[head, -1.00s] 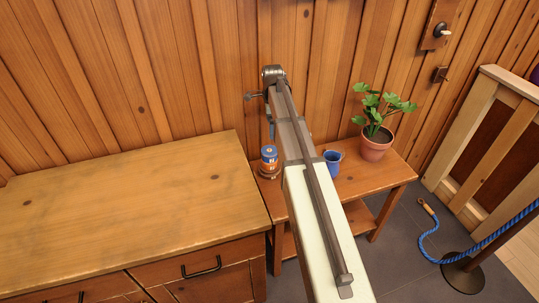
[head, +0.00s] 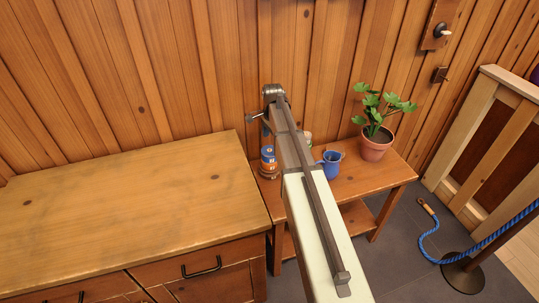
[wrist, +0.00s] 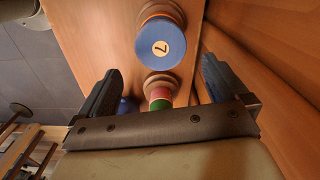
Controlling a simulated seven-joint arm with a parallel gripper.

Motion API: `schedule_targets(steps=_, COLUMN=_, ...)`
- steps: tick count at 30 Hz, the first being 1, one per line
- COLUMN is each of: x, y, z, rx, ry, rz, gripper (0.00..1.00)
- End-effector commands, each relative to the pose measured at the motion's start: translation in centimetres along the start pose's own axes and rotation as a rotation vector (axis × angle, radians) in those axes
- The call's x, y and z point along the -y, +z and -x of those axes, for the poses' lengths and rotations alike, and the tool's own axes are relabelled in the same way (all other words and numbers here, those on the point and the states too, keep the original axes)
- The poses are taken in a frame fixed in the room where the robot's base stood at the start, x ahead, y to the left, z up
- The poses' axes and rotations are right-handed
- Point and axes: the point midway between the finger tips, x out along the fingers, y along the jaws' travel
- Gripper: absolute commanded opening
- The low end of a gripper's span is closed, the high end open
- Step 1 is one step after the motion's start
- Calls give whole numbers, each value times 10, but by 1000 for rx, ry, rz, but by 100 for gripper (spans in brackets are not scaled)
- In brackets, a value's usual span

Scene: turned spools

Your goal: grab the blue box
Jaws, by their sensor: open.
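A blue, round-topped container (wrist: 161,48) marked 7 is in the wrist view, with an orange band and a wooden base. It looks like a turned spool rather than a square box. In the head view it stands upright on the low wooden side table (head: 385,180), the blue and orange container (head: 268,157) just left of my arm. My gripper (wrist: 160,66) is open and empty, above the table. The container lies ahead of the fingers, between their lines, apparently untouched. In the head view my arm hides most of the gripper.
A second spool with red and green bands (wrist: 160,97) is close to the container. A blue mug (head: 331,166) and a potted plant (head: 375,146) stand to the right. A wooden cabinet (head: 120,200) is at left, the plank wall (head: 180,70) behind.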

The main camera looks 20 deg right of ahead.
Motion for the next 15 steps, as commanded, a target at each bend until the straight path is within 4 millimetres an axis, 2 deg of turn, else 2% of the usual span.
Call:
schedule_targets(steps=3, x=0, y=0, z=-12, rx=0, ry=1, rz=0, gripper=100)
schedule_targets(steps=15, x=1, y=3, z=-32, rx=0, ry=1, rz=0, gripper=100)
